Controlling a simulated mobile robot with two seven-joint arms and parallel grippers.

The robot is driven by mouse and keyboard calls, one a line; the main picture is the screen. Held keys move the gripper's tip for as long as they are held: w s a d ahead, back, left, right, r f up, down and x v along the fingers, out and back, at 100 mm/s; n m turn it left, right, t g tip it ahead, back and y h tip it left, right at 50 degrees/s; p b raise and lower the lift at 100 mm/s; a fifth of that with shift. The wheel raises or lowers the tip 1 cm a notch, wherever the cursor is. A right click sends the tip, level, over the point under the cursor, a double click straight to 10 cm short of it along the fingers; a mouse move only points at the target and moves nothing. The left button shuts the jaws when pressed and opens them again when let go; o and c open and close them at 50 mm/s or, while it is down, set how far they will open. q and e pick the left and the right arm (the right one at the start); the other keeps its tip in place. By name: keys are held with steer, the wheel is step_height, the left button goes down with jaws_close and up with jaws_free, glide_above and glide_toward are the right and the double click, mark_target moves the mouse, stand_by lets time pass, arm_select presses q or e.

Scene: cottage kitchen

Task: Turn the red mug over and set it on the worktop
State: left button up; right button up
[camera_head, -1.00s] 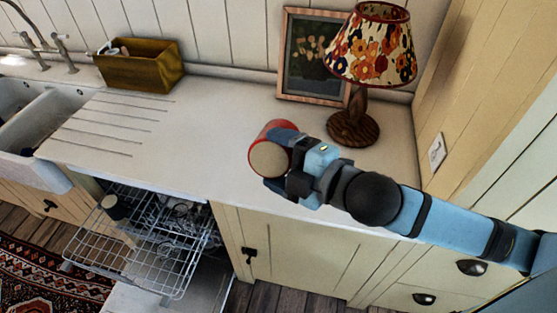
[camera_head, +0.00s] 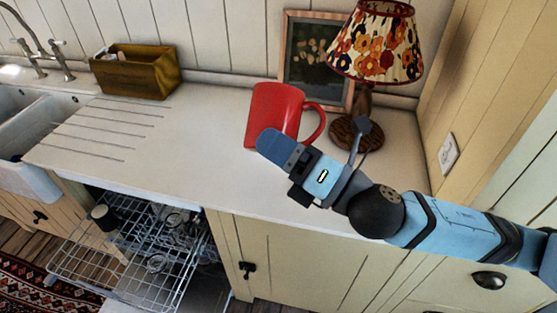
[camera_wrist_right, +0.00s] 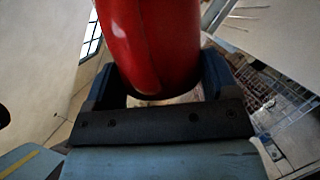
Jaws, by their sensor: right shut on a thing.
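The red mug (camera_head: 275,112) shows side-on in the head view, roughly vertical, with its handle on the right. I cannot see into its opening, so I cannot tell which end is up. My right gripper (camera_head: 312,138) is shut on the mug, with one finger in front of its lower part and the other to the right beyond the handle. In the right wrist view the red mug (camera_wrist_right: 150,40) fills the space between the fingers (camera_wrist_right: 160,85). The mug is over the white worktop (camera_head: 200,150); whether it touches it is unclear. My left gripper is out of view.
A lamp (camera_head: 376,45) with a floral shade and a framed picture (camera_head: 305,60) stand close behind the mug. A wooden box (camera_head: 135,72) is at the back left by the sink (camera_head: 25,140). An open dishwasher rack (camera_head: 130,250) is below the worktop. The worktop left of the mug is clear.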

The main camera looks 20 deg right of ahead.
steer(key=shift+f+n+y, duration=0.15)
steer(key=shift+n+y, duration=0.25)
steer(key=shift+n, duration=0.4)
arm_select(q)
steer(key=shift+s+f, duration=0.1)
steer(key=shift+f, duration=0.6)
arm_select(e)
steer(key=shift+r, duration=0.25)
